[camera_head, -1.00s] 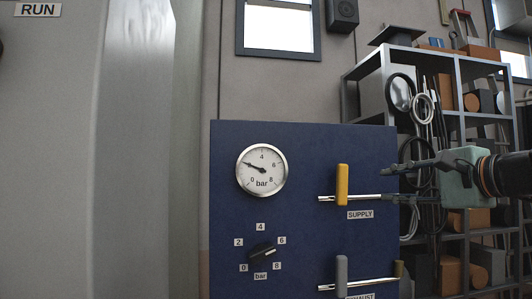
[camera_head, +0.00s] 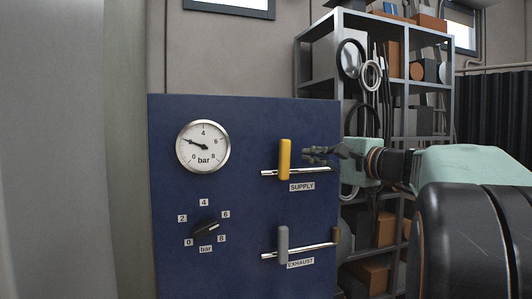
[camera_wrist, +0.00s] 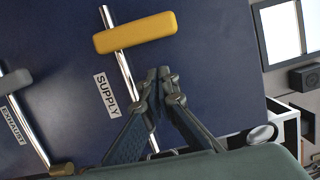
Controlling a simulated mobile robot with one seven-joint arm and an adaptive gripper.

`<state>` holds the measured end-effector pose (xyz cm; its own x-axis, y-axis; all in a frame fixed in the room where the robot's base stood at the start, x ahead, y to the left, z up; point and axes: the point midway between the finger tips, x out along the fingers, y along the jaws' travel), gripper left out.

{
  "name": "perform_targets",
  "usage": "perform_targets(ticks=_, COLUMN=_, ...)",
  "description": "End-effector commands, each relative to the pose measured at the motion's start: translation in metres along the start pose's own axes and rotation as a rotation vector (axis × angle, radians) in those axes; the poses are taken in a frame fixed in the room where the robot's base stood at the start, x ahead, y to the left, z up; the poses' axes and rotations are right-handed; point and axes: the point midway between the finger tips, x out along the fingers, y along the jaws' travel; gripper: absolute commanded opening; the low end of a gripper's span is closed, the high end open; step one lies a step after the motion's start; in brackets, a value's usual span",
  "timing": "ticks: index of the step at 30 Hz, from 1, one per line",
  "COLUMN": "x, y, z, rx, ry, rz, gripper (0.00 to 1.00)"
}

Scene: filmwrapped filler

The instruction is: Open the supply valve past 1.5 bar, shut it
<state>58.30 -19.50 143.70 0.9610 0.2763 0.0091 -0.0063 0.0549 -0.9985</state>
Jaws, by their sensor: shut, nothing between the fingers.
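The yellow supply handle (camera_head: 285,159) stands upright on a horizontal silver rod above the SUPPLY label (camera_head: 302,187), on a dark blue panel (camera_head: 240,120). In the wrist view the yellow handle (camera_wrist: 135,33) lies across the rod, beyond my fingertips. My gripper (camera_head: 306,153) is shut and empty, just right of the handle in the head view; it looks apart from it. The shut fingers also show in the wrist view (camera_wrist: 159,75). The round gauge (camera_head: 203,146) has its needle pointing up-left, at about 2 bar.
The grey exhaust handle (camera_head: 283,243) stands on its own rod below. A black dial knob (camera_head: 206,229) with bar marks sits under the gauge. A metal shelf (camera_head: 407,60) with hoses and boxes stands behind the panel's right edge.

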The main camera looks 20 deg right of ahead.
Motion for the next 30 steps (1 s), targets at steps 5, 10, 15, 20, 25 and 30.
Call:
perform_targets(ticks=5, x=0.003, y=-0.002, z=0.022, rx=-0.002, ry=-0.001, rz=-0.002, gripper=0.00)
perform_targets(ticks=10, x=0.005, y=-0.001, z=0.027, rx=-0.003, ry=0.002, rz=-0.001, gripper=0.00)
perform_targets(ticks=15, x=0.005, y=-0.001, z=0.028, rx=-0.003, ry=0.002, rz=-0.001, gripper=0.00)
perform_targets(ticks=20, x=0.005, y=0.000, z=0.028, rx=-0.005, ry=0.001, rz=0.000, gripper=0.00)
perform_targets(ticks=25, x=0.007, y=0.001, z=0.035, rx=-0.048, ry=-0.002, rz=0.009, gripper=0.00)
perform_targets(ticks=30, x=0.009, y=-0.002, z=0.042, rx=-0.083, ry=-0.004, rz=0.019, gripper=0.00)
